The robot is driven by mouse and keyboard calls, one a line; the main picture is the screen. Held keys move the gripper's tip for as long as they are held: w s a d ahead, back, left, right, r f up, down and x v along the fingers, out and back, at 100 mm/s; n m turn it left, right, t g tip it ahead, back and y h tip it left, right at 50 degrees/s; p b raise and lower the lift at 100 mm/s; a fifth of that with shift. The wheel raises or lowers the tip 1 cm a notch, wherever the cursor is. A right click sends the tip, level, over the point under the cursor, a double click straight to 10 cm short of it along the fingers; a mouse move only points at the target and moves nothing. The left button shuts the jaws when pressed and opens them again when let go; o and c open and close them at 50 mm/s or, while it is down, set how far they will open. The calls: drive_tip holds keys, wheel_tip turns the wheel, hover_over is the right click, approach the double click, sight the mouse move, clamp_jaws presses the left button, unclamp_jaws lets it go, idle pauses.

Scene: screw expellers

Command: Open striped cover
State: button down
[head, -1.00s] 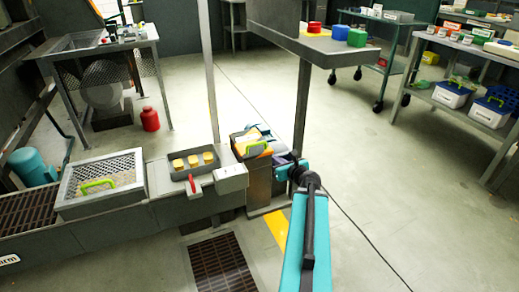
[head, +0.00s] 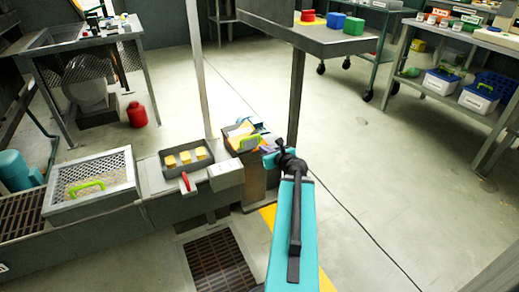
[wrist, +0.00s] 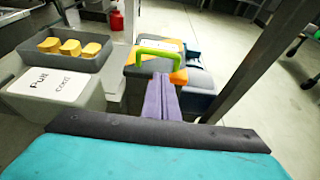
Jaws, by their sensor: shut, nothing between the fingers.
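The cover (wrist: 176,75) shows orange, with a white patch and a bright green handle (wrist: 160,44), on a dark box straight ahead in the wrist view. In the head view, the cover (head: 233,133) is small and partly hidden by its handle; stripes are hard to make out. My gripper (wrist: 161,78) has its purple fingers together and empty, pointing at the cover just below the handle. I cannot tell whether the fingertips touch it. In the head view, my gripper (head: 267,148) is at the right side of the cover.
A grey block with a white label (wrist: 58,88) and a tray of yellow blocks (wrist: 88,50) stand left of the cover. A mesh-topped bin (head: 93,180) is farther left. A grey post (head: 297,95) stands close on the right. Open floor lies to the right.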

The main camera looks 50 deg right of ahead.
drive_tip(key=b+x, duration=0.6)
drive_tip(key=x, duration=0.3)
drive_tip(key=shift+w+d+b, duration=0.2)
drive_tip(key=shift+w+b, duration=0.1)
drive_tip(key=shift+b, duration=0.1)
idle(0.4)
drive_tip(key=shift+f, duration=0.1)
idle(0.4)
drive_tip(key=shift+w+r+p, duration=0.15)
drive_tip(key=shift+r+p, duration=0.15)
drive_tip(key=shift+p, duration=0.4)
